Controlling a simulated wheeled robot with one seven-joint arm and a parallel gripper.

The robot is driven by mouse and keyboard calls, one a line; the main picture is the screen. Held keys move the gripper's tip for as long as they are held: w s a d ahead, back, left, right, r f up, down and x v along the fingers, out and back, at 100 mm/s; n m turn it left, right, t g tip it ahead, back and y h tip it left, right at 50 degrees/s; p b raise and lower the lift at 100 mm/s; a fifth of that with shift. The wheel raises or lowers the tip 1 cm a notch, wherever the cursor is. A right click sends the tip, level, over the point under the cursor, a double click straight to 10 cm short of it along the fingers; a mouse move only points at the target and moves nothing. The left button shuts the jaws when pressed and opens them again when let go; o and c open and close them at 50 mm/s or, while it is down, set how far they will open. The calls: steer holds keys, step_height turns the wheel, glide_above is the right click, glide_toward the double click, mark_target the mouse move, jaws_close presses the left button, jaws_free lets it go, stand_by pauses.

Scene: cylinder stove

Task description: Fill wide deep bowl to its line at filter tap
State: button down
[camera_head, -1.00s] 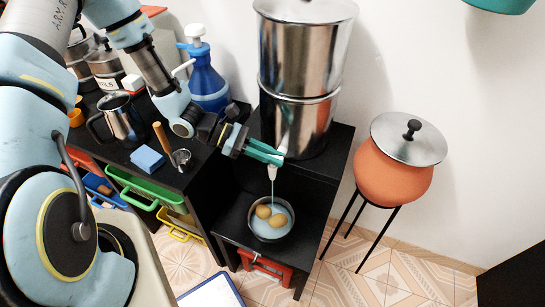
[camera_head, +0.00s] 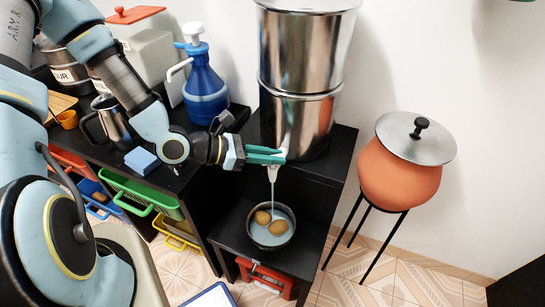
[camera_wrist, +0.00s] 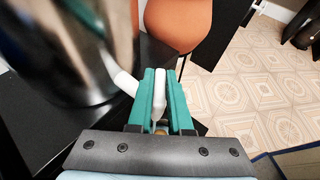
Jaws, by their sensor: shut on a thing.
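A steel filter (camera_head: 299,95) stands on the black stand, with a white tap (camera_head: 272,173) low on its front. My gripper (camera_head: 281,155) has its green fingers shut on the tap; the wrist view shows the white tap piece (camera_wrist: 159,92) between them. A pale stream runs from the tap into the wide deep bowl (camera_head: 271,246) on the lower shelf. The bowl holds pale liquid and two brown, egg-shaped things (camera_head: 277,227). I cannot make out a fill line.
An orange clay pot (camera_head: 396,178) with a metal lid stands on a black tripod to the right. A blue pump bottle (camera_head: 205,85), steel mug (camera_head: 113,122) and blue sponge (camera_head: 142,160) sit on the left counter. A green drawer (camera_head: 140,192) juts out below.

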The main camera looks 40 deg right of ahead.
steer(key=c, duration=0.8)
jaws_free()
steer(key=shift+c, duration=0.2)
steer(key=b+v, duration=0.1)
steer(key=v, duration=1)
steer(key=shift+d, duration=0.1)
